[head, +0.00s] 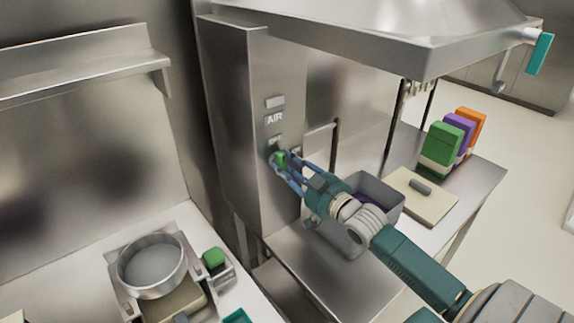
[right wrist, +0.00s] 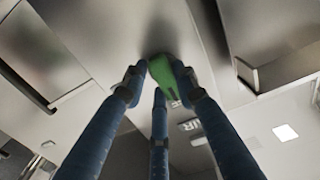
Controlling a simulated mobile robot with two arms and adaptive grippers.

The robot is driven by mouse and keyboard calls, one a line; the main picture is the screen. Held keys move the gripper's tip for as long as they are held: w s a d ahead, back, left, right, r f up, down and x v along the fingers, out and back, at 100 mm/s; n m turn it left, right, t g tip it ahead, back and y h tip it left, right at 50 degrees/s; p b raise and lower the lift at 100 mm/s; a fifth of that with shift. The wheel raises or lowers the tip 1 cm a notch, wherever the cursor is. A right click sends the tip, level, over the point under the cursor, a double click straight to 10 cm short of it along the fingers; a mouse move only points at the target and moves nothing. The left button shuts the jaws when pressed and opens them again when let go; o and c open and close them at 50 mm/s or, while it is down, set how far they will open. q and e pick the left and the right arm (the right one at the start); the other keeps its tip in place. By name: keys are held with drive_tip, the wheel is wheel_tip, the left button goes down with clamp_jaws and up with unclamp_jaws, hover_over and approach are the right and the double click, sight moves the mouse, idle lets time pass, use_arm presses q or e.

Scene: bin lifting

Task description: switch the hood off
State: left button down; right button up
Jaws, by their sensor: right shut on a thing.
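A green switch knob (head: 279,158) sits on the tall steel panel (head: 227,95), below the AIR lettering. The hood (head: 400,40) hangs above and to the right of the panel. My right gripper (head: 283,163) reaches up to the panel from the lower right, and its blue fingers are shut on the green knob. In the right wrist view the knob (right wrist: 162,72) is between the fingertips of the gripper (right wrist: 158,80). The knob's exact turn angle is partly hidden by the fingers. My left gripper is not in view.
A grey bin (head: 385,193) stands under my right arm on the steel counter. A cutting board (head: 418,203) and green, purple and orange blocks (head: 445,142) are to its right. A pot (head: 152,262) stands at lower left. A wall shelf (head: 80,68) is at upper left.

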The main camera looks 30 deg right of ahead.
drive_tip(key=shift+f, duration=0.15)
drive_tip(key=o, duration=1)
drive_tip(key=shift+o, duration=0.8)
drive_tip(key=shift+s, duration=0.1)
drive_tip(key=s, duration=1.2)
drive_tip(key=shift+d, duration=0.45)
